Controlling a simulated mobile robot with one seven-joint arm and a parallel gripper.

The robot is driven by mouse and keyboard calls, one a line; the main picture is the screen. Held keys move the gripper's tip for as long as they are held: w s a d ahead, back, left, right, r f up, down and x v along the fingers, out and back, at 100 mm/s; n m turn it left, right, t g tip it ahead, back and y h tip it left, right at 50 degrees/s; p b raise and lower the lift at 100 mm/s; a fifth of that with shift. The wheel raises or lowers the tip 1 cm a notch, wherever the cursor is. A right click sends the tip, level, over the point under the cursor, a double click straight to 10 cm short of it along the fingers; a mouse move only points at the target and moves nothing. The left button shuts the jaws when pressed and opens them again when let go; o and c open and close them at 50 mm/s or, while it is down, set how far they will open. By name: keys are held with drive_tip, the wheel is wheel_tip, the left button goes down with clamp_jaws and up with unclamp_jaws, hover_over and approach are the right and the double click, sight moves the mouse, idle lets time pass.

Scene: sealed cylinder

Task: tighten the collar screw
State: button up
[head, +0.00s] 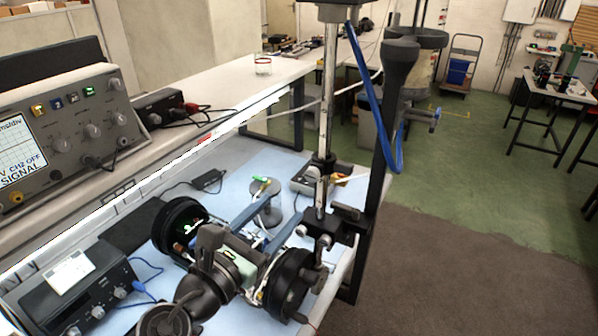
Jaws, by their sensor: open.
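My gripper (288,201) reaches over the blue bench mat from the lower middle of the head view. Its two long blue-grey fingers are spread apart, with nothing seen held between them. A small round stand (265,207) shows behind and between the fingers. An upright metal column (330,95) stands beyond the fingertips, to their right. A black clamp block (322,232) with several small knobs sits low on it, apart from the fingers. A screw with a bluish end (434,120) sticks out below a cylindrical vessel (418,68) at upper right. I cannot tell which screw is the collar screw.
An oscilloscope (62,125) stands on the left shelf. A dark instrument box (75,292) with cables is at lower left. A blue hose (372,95) hangs beside the column. Brown and green floor lies open on the right.

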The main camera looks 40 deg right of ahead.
sight(310, 177)
drive_tip(key=p+x, duration=0.3)
drive_tip(key=x, duration=0.7)
drive_tip(key=shift+w+d, duration=0.15)
drive_tip(key=shift+d, duration=0.25)
clamp_jaws()
